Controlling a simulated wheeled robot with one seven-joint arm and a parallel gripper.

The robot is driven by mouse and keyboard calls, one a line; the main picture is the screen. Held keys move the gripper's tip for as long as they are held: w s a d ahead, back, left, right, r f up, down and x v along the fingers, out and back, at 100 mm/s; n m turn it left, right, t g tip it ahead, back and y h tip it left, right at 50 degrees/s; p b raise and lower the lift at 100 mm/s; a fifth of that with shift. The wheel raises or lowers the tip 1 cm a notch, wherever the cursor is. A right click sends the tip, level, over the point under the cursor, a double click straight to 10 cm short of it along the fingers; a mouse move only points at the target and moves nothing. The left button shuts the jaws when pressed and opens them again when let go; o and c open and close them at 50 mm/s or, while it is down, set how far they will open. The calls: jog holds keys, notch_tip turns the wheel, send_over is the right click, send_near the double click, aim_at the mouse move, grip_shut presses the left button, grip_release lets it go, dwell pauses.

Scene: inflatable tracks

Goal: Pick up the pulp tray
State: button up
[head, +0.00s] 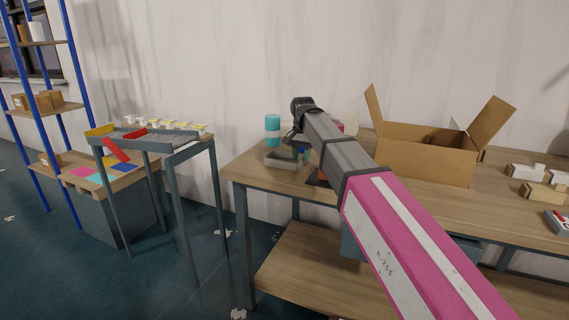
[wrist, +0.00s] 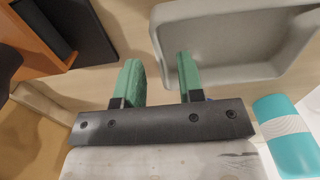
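The pulp tray is a shallow grey tray (head: 280,162) near the left end of the wooden workbench, partly hidden by my arm in the head view. In the wrist view the tray (wrist: 245,75) fills the upper right. My gripper (wrist: 157,70) has two green fingers, spread apart with nothing gripped between them. The right finger overlaps the tray's near left corner, and the left finger is outside the tray. The tray's left rim shows between the fingers' lines. I cannot tell whether a finger touches it. In the head view my gripper (head: 299,148) is just above the tray.
A teal and white cylinder (wrist: 285,135) stands close to the tray, also showing behind it in the head view (head: 272,130). An orange and black object (wrist: 65,40) is left of the fingers. An open cardboard box (head: 425,158) stands farther right on the bench (head: 460,200).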

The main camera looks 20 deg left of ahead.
notch_tip(320, 180, down, 2)
jog(key=shift+f, duration=0.1)
grip_shut()
